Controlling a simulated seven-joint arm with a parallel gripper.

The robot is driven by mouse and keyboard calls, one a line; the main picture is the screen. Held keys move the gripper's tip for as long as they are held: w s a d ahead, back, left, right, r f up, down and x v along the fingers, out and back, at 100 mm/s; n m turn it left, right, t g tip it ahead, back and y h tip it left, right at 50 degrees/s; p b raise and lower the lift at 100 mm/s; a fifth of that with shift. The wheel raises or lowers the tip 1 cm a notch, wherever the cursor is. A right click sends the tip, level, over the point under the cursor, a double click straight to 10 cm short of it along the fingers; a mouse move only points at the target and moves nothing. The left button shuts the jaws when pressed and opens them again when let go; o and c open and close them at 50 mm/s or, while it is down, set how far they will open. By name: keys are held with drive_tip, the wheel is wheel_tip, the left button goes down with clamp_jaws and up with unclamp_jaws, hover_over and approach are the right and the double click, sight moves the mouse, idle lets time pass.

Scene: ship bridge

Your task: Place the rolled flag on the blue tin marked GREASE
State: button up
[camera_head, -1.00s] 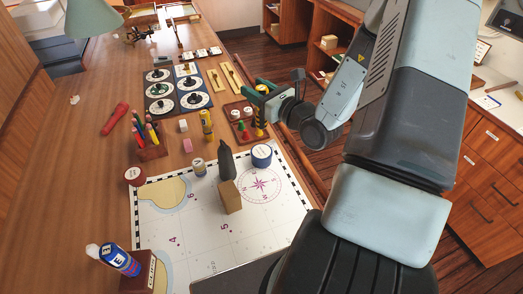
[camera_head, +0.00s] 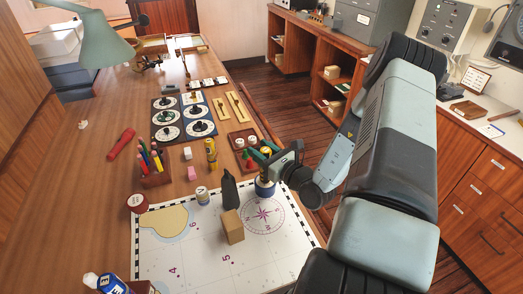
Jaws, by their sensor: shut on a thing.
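The blue tin (camera_head: 264,189) stands at the right edge of the white chart. It is a short round tin with a pale band; its lettering is too small to read. My gripper (camera_head: 265,158) is directly above it, shut on a small yellow and dark piece, which I take for the rolled flag (camera_head: 265,174). The flag is mostly hidden by the jaws. Its lower end is at or just above the tin's top; I cannot tell whether they touch.
A dark bottle (camera_head: 230,190) and a tan block (camera_head: 232,227) stand left of the tin. The chart (camera_head: 200,259) is mostly bare in front.

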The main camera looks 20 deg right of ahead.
drive_tip(key=shift+f, duration=0.15)
drive_tip(key=o, duration=1.1)
drive_tip(key=shift+s+d, duration=0.15)
drive_tip(key=shift+s, duration=0.2)
drive_tip(key=v, duration=1.1)
drive_tip(key=shift+s, duration=0.15)
